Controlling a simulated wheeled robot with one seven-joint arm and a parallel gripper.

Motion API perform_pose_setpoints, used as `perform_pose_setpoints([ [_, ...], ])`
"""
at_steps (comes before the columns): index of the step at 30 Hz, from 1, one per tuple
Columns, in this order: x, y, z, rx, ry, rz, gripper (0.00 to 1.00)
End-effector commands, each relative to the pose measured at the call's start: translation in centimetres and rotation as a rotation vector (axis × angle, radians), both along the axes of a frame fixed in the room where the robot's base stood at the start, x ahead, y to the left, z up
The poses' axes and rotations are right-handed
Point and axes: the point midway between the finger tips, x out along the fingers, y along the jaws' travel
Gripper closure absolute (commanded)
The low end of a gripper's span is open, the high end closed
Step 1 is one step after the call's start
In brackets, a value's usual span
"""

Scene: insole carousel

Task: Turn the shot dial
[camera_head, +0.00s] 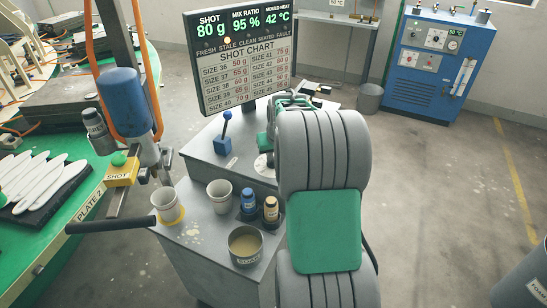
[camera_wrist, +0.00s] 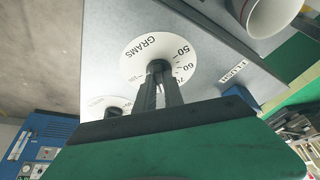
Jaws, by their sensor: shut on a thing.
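The shot dial, a white disc marked GRAMS with 50, 60 and 70 visible, shows in the wrist view (camera_wrist: 133,52). My gripper (camera_wrist: 160,72) is shut on the dark knob at the dial's middle. The fingers hide the knob and part of the scale. In the head view my grey and green arm covers much of the gripper (camera_head: 268,148); a white disc edge (camera_head: 262,168) shows beside it on the grey console. The screen (camera_head: 240,55) reads SHOT 80 g, MIX RATIO 95 % and MOULD HEAT 42 °C, above a shot chart.
A second white dial (camera_wrist: 98,104) sits near the first. A blue lever (camera_head: 223,135) stands on the console. Two cups, two small bottles and a tin (camera_head: 245,243) stand on the lower surface. A green carousel (camera_head: 105,178) with white insoles is at left.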

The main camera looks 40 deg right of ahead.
Motion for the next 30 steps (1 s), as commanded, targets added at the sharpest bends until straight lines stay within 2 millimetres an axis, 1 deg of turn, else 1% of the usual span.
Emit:
perform_pose_setpoints([
  [1,0.0,0.0,0.1,0.000,-0.001,0.000,1.00],
  [2,0.0,0.0,0.1,-0.001,-0.001,0.001,0.85],
  [9,0.0,0.0,0.0,0.000,0.000,0.001,0.65],
  [16,0.0,0.0,0.1,-0.001,0.000,0.002,0.65],
  [18,-0.1,0.0,0.5,-0.001,-0.002,0.002,0.65],
  [20,-0.4,0.1,1.3,-0.002,-0.004,0.002,0.65],
  [27,-2.2,0.7,5.8,-0.003,-0.003,0.001,0.65],
  [30,-2.7,0.9,6.9,-0.001,-0.002,0.001,0.65],
])
